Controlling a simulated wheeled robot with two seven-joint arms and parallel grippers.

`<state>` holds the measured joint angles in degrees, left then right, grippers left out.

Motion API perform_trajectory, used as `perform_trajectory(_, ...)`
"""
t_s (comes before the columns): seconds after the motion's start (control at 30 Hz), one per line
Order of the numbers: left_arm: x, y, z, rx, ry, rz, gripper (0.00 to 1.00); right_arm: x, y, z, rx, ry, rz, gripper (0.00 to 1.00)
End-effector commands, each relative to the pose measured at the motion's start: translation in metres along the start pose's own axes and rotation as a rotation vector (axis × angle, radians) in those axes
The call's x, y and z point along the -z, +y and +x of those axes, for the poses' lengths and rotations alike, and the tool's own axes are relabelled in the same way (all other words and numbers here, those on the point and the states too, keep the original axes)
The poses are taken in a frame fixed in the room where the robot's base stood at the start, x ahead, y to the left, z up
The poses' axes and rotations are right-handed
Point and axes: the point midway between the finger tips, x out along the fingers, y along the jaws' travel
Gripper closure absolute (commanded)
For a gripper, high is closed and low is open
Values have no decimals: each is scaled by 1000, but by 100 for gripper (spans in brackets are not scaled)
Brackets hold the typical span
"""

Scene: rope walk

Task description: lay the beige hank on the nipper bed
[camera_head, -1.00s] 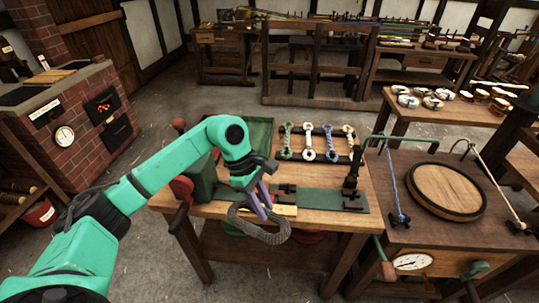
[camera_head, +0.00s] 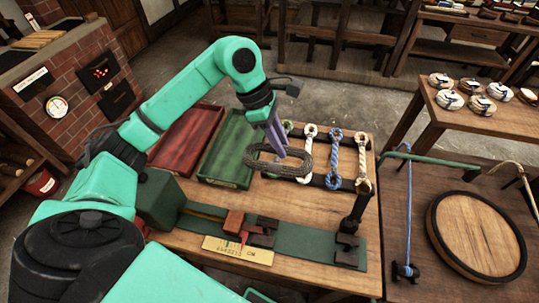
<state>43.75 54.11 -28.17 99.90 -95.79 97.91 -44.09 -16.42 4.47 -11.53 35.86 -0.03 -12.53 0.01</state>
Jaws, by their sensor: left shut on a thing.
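My left gripper (camera_head: 275,145) points down and is shut on a dark grey-brown rope coil (camera_head: 263,166). The coil is held roughly level between the green tray and the row of knotted hanks, overlapping the green and white ones in the picture. I cannot tell whether it touches the bench. A cream-beige hank (camera_head: 364,163) lies at the right end of the row. A long green strip (camera_head: 304,239) with dark metal blocks runs along the bench front; it may be the nipper bed, but I cannot tell. My right gripper is not in view.
A red tray (camera_head: 187,137) and green tray (camera_head: 229,143) lie at the bench's back left. A blue hank (camera_head: 334,152) and white hank (camera_head: 307,140) lie in the row. A dark post (camera_head: 354,214) stands at the strip's right end. A red block (camera_head: 234,222) sits on the strip.

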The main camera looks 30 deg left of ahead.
Motion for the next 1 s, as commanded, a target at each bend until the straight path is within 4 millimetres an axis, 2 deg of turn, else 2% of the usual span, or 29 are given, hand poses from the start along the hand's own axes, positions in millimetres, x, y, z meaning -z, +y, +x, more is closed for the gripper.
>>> perform_trajectory(0.07,2,0,6,4,0,-2,100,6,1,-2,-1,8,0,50)
perform_trajectory(0.17,12,-2,26,9,3,-3,100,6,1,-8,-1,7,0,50)
perform_trajectory(0.4,41,-2,98,8,0,-5,100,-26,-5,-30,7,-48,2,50)
perform_trajectory(0.5,52,-1,125,6,-1,-4,100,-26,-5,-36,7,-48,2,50)
perform_trajectory(0.77,71,-1,170,5,0,-3,100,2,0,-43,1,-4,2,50)
perform_trajectory(0.87,77,-1,183,3,0,0,100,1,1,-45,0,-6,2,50)
perform_trajectory(1.0,78,0,185,1,1,2,100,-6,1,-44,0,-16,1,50)
